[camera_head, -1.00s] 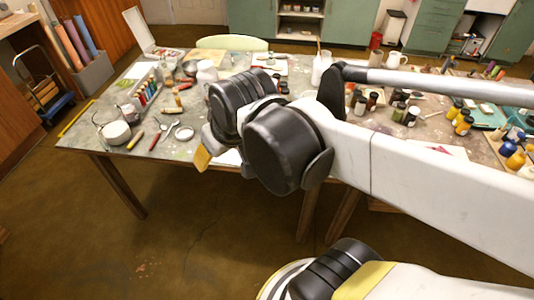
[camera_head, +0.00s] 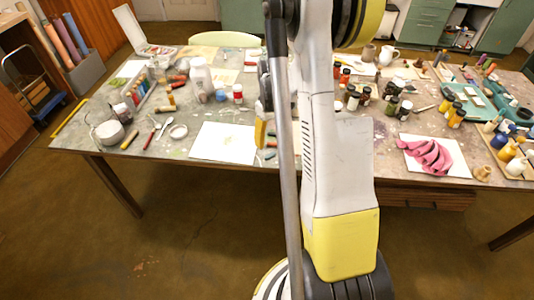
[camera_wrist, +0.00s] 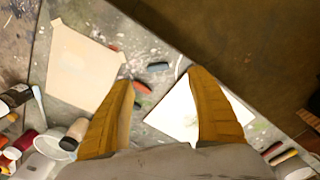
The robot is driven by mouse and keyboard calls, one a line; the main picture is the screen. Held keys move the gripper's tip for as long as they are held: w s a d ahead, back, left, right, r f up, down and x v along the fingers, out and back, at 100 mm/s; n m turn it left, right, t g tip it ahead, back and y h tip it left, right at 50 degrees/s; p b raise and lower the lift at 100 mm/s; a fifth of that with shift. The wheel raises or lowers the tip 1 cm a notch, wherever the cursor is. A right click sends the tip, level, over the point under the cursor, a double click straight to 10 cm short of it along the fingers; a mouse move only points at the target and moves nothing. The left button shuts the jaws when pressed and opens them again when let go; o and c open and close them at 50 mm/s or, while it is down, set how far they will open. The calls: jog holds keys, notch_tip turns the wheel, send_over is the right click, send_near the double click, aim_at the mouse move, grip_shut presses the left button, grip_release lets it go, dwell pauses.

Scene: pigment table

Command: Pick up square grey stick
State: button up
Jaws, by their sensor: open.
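A short dark grey stick (camera_wrist: 158,66) lies on the table in the wrist view, between and slightly beyond my fingertips. It looks like the square grey stick, though its cross-section is too small to tell. My gripper (camera_wrist: 160,79) is open, with its two yellow-brown fingers spread and nothing held between them. In the head view, a yellow finger of my gripper (camera_head: 260,133) shows over the front part of the table, just right of a white sheet. My arm hides much of the table's middle there, and I cannot make out the grey stick.
A white sheet (camera_wrist: 177,108) and a cream sheet (camera_wrist: 82,66) lie on either side. Bottles and jars (camera_wrist: 40,150) stand at the lower left. The table edge (camera_wrist: 225,87) runs close by.

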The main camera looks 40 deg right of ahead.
jog(key=b, duration=0.2)
send_over(271, 156)
jog(key=f, duration=0.5)
jog(key=shift+s+a+f, duration=0.1)
jog(key=shift+a, duration=0.15)
jog(key=f+b, duration=0.1)
jog(key=f, duration=0.2)
jog(key=f+b, duration=0.1)
jog(key=f, duration=0.1)
jog(key=shift+d+b, duration=0.3)
jog(key=c, duration=0.8)
